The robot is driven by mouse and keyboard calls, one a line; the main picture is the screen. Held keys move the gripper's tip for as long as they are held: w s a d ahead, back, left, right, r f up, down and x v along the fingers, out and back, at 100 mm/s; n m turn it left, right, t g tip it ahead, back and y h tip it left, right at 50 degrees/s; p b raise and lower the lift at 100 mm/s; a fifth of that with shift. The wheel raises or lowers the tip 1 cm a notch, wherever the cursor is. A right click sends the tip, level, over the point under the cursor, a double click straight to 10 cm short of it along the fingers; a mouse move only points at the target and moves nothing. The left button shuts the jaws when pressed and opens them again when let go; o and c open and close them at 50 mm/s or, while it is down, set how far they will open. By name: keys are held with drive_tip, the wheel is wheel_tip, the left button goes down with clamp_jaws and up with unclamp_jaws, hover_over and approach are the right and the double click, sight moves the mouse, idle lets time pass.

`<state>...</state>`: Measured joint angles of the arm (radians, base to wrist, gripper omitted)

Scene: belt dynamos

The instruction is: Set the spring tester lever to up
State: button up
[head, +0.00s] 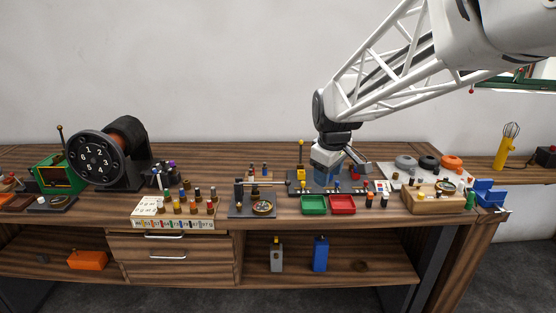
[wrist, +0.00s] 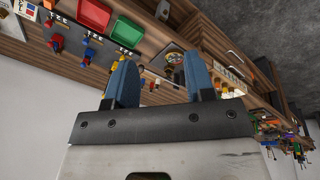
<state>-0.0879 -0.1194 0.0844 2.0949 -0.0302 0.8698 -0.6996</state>
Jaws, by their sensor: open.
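My gripper (head: 327,178) is over the dark plate (head: 295,189) near the middle of the bench, fingers downward. In the wrist view its two blue fingers (wrist: 160,78) are apart with nothing held between them. A yellow upright lever (head: 300,165) with a yellow knob stands at the plate's left end, left of my gripper. A dark device with a round dial (head: 262,208) stands further left; the dial also shows in the wrist view (wrist: 173,58). I cannot tell for certain which is the spring tester. My gripper hides part of the plate.
A green tray (head: 314,205) and a red tray (head: 342,205) lie in front of the plate. A white rack of pegs (head: 173,222) stands left, grey, black and orange rings (head: 428,162) right.

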sight(264, 183)
drive_tip(key=w+a+f+n, duration=0.3)
drive_tip(key=w+f, duration=0.1)
drive_tip(key=w, duration=0.5)
drive_tip(key=w+a+f+n, duration=0.3)
drive_tip(key=w+a+f, duration=0.1)
drive_tip(key=w, duration=0.5)
drive_tip(key=w+a+f+n, duration=0.2)
drive_tip(key=w+a+f, duration=0.1)
drive_tip(key=w, duration=0.6)
drive_tip(key=shift+w+a+f+n, duration=0.15)
drive_tip(key=shift+w+f+n, duration=0.2)
drive_tip(key=shift+f, duration=0.4)
drive_tip(key=shift+f, duration=0.1)
drive_tip(key=shift+x, duration=3.8)
drive_tip(key=shift+s, duration=0.1)
clamp_jaws()
